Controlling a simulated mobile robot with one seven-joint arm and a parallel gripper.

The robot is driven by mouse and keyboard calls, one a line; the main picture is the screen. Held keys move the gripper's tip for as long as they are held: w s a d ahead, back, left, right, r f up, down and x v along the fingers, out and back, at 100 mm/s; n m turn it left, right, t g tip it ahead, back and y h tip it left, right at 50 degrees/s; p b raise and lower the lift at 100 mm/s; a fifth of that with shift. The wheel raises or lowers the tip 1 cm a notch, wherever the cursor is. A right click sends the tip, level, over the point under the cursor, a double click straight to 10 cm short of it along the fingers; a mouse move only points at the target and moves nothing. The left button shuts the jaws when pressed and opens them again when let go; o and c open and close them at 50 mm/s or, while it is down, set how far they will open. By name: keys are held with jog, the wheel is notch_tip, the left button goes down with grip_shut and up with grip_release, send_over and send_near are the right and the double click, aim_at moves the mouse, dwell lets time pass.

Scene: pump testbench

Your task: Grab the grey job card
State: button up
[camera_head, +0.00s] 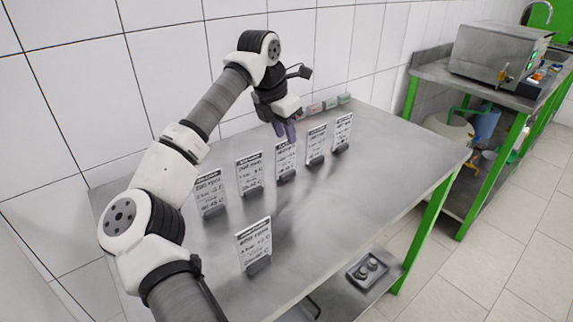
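Several upright cards with dark headers and printed lines stand in dark holders on the metal table (335,215). A back row runs from the left card (210,188) through the second card (249,173), the middle card (286,160) and the fourth card (316,144) to the right card (343,129). Another card (254,243) stands alone nearer the front. All look whitish; I cannot tell which is the grey job card. My gripper (287,133) points down at the top of the middle card, apparently just behind it. Contact and finger opening are unclear.
Small red and green items (330,104) lie along the table's back edge by the tiled wall. A metal box machine (498,52) stands on a second bench at right. A small tray with round parts (368,270) sits below the table's front edge. The table's right side is clear.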

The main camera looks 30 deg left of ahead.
jog(key=p, duration=0.1)
send_over(288, 171)
jog(key=shift+f, duration=3.05)
grip_shut()
